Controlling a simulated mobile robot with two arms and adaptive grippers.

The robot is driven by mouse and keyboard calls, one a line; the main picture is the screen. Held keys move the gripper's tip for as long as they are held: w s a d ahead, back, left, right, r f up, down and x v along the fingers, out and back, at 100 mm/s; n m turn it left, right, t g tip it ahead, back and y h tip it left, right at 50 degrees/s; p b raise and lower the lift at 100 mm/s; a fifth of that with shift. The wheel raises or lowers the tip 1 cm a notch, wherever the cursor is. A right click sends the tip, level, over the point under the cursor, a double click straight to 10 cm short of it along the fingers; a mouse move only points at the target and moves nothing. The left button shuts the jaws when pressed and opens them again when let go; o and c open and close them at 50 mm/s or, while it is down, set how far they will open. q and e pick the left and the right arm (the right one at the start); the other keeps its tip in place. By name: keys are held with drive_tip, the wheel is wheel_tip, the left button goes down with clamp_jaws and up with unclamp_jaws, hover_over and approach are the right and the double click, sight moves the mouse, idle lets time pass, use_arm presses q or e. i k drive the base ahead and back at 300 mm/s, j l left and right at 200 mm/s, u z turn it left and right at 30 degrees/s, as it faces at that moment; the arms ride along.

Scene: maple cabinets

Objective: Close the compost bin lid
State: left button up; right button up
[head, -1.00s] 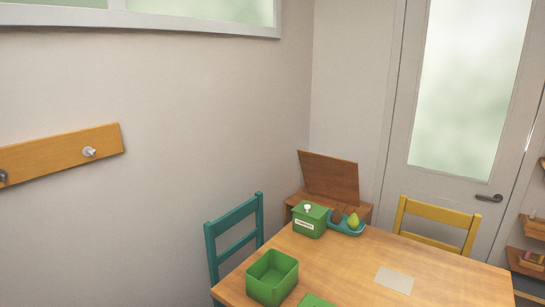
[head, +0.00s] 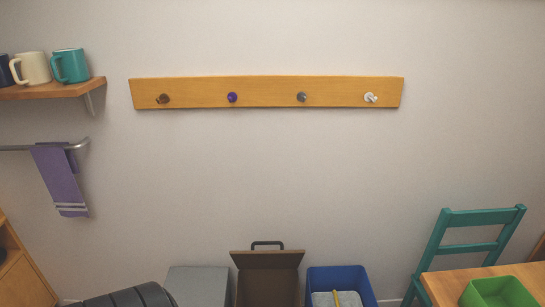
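A brown bin (head: 267,292) stands on the floor against the wall at the bottom middle. Its lid (head: 267,259), with a black handle at the top edge, stands raised and open. No label shows on it, so I cannot tell whether it is the compost bin. A green box (head: 498,294), open at the top, sits on the wooden table at the bottom right, cut off by the frame. The small green box with a label and a white knob is not in view now. Neither of my grippers is in view.
Beside the brown bin are a grey box (head: 199,286) on its left and an open blue bin (head: 340,283) on its right. A teal chair (head: 470,217) stands by the wooden table (head: 447,285). A dark ribbed object (head: 130,297) is at the bottom left.

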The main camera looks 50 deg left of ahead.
sight(252, 259)
drive_tip(key=u, duration=1.6)
